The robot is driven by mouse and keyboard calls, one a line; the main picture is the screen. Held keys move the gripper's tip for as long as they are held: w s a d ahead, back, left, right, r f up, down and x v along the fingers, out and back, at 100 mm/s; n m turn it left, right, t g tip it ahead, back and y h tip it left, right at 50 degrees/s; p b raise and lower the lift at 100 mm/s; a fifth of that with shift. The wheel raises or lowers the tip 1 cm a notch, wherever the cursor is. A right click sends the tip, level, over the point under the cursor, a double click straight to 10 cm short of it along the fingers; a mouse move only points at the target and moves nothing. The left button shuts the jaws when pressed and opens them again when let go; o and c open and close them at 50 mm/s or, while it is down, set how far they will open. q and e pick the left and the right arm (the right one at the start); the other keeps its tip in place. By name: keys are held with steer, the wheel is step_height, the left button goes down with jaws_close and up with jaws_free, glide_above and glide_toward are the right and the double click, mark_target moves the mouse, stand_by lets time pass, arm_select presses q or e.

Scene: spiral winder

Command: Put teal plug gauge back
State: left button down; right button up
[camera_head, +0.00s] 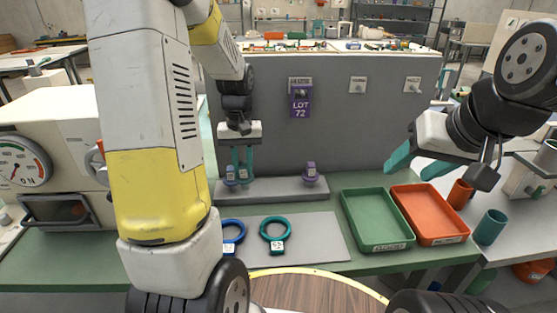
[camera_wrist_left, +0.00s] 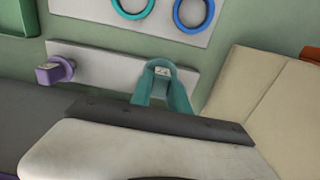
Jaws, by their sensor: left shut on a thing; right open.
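My left gripper (camera_head: 241,172) reaches down to the left part of the grey stand (camera_head: 272,191). Its teal fingers also show in the left wrist view (camera_wrist_left: 164,95). They are shut on the teal plug gauge (camera_wrist_left: 159,66), whose pale label shows between the fingertips. The gauge is at the stand; whether it is seated or just above it I cannot tell. A purple plug gauge (camera_head: 310,172) stands further right on the stand.
A teal ring gauge (camera_head: 275,231) and a blue ring gauge (camera_head: 234,230) lie on a grey mat (camera_head: 318,239) in front of the stand. A green tray (camera_head: 349,217) and an orange tray (camera_head: 448,241) lie to the right. A grey panel (camera_head: 350,135) rises behind.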

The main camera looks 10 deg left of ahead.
arm_select(q)
steer(key=shift+w+d+f, duration=0.75)
steer(key=shift+w+d, duration=0.3)
steer(key=shift+w, duration=0.15)
steer(key=shift+w+d+f, duration=0.7)
steer(key=shift+w+d, duration=0.4)
steer(key=shift+w, duration=0.15)
steer(key=shift+w+d+f, duration=0.75)
steer(key=shift+w+d, duration=0.3)
steer(key=shift+w, duration=0.15)
steer(key=shift+f, duration=0.1)
steer(key=c, duration=1.3)
jaws_free()
steer(key=shift+f, duration=0.1)
steer(key=shift+o, duration=0.2)
